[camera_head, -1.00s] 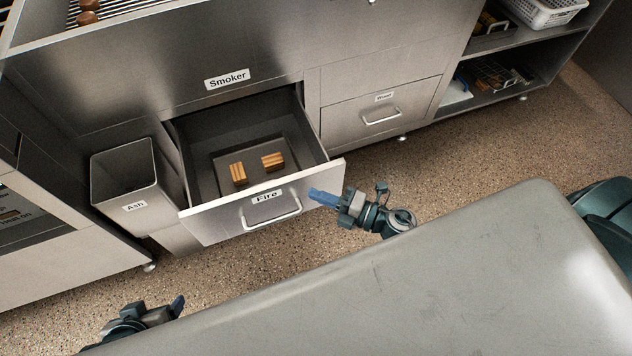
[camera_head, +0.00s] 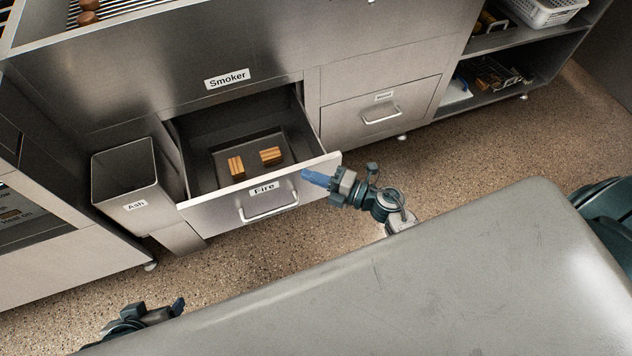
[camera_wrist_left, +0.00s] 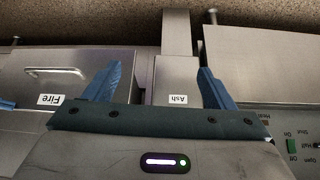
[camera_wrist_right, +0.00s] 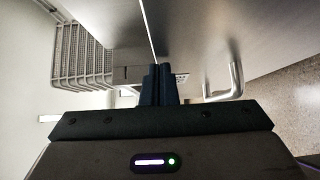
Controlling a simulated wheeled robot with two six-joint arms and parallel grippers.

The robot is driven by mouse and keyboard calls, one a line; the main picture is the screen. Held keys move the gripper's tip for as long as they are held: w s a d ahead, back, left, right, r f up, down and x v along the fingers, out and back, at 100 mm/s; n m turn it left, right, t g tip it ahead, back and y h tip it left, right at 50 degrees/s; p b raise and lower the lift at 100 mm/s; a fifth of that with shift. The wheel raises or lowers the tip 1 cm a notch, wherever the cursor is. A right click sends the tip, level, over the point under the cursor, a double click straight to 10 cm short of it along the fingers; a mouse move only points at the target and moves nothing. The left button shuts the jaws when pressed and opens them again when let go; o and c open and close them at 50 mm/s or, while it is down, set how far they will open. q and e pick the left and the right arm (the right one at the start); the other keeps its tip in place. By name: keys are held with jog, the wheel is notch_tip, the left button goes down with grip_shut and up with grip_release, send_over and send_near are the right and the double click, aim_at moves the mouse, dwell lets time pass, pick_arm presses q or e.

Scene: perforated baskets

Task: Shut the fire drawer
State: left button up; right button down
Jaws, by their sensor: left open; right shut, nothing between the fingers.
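The fire drawer is pulled out below the Smoker label, its front panel (camera_head: 228,204) carrying a Fire label and a bar handle (camera_head: 270,207). Two wood bundles (camera_head: 236,167) lie on a tray inside it. My right gripper (camera_head: 306,174) is shut and empty, its blue fingertips at the upper right part of the drawer front; I cannot tell for sure that they touch. In the right wrist view the shut fingers (camera_wrist_right: 156,84) meet the panel's edge, with the handle (camera_wrist_right: 234,82) to their right. My left gripper (camera_head: 178,306) is open and empty, low at left, well away from the drawer.
An open metal Ash bin (camera_head: 125,178) stands just left of the drawer. A closed drawer with a handle (camera_head: 381,116) is to the right. Shelves with a white perforated basket (camera_head: 545,12) are at upper right. Speckled floor (camera_head: 480,150) is clear in front.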

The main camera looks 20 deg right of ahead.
pick_arm(q)
jog(key=shift+w+d+f+n+t+h+b, duration=0.15)
jog(key=shift+w+d+f+t+h+b, duration=0.15)
jog(key=shift+w+d+f+t+b, duration=0.4)
jog(key=shift+w+d+f+n+t+h+b, duration=0.15)
jog(key=shift+w+d+f+t+h+b, duration=0.15)
jog(key=shift+t+b, duration=0.6)
pick_arm(e)
jog(key=w, duration=2.5)
pick_arm(q)
jog(key=shift+r, duration=0.1)
